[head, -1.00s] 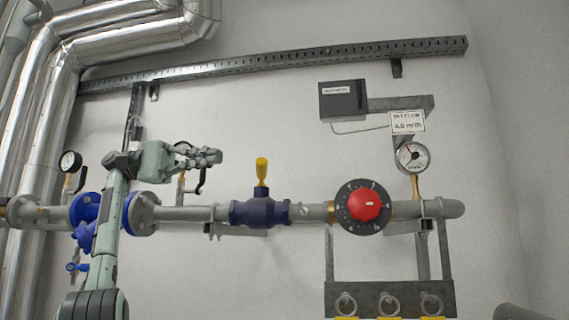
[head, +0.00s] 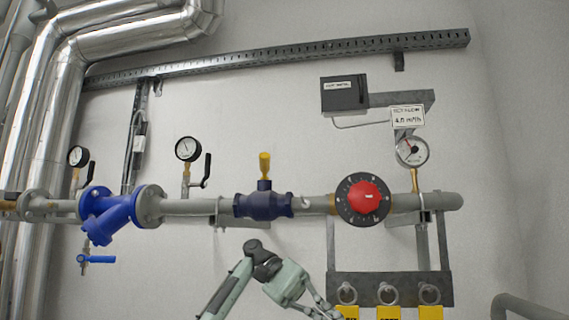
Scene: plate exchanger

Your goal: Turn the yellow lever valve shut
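The yellow lever (head: 264,166) stands on a short stem above the dark blue valve body (head: 263,205) in the grey horizontal pipe. I see it nearly end-on, so which way its length points is hard to tell. My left gripper (head: 325,309) is low in the head view, below the pipe and to the right of the valve. It slants down to the right, apart from the lever, and its fingertips are small at the bottom edge. I cannot tell whether it is open or shut. My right gripper is not in view.
A red knob on a black dial (head: 368,201) sits on the pipe to the right. A blue strainer (head: 112,212) and a pressure gauge (head: 188,149) are to the left. Rings with yellow tags hang on a grey bracket (head: 420,286). The wall around the lever is clear.

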